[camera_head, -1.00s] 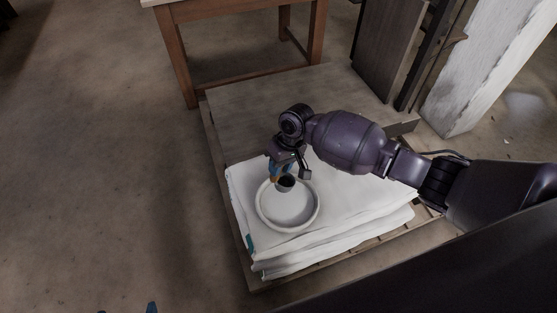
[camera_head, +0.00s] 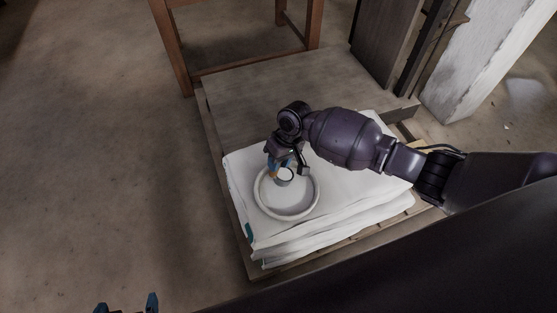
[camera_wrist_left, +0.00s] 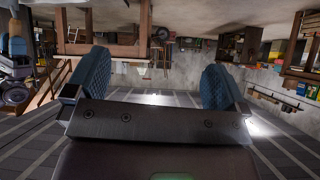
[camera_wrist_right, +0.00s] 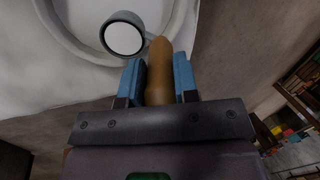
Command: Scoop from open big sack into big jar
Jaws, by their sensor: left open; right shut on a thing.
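The open big sack (camera_head: 345,175) is white and lies on top of a stack of white sacks on a pallet. Its round rolled opening (camera_head: 258,203) shows white contents (camera_head: 292,200). My right gripper (camera_head: 287,163) is over the far side of the opening, shut on the wooden handle (camera_wrist_right: 160,70) of a scoop. The scoop's grey cup (camera_head: 285,177) is at the opening and looks full of white stuff; the filled cup also shows in the right wrist view (camera_wrist_right: 123,38). My left gripper (camera_head: 127,306) is open and empty at the bottom edge. No big jar is identifiable.
A wooden pallet (camera_head: 275,92) has bare boards behind the sacks. A wooden table (camera_head: 170,45) stands beyond it. A white pillar (camera_head: 490,60) and dark planks (camera_head: 385,40) are at the back right. The floor on the left is clear.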

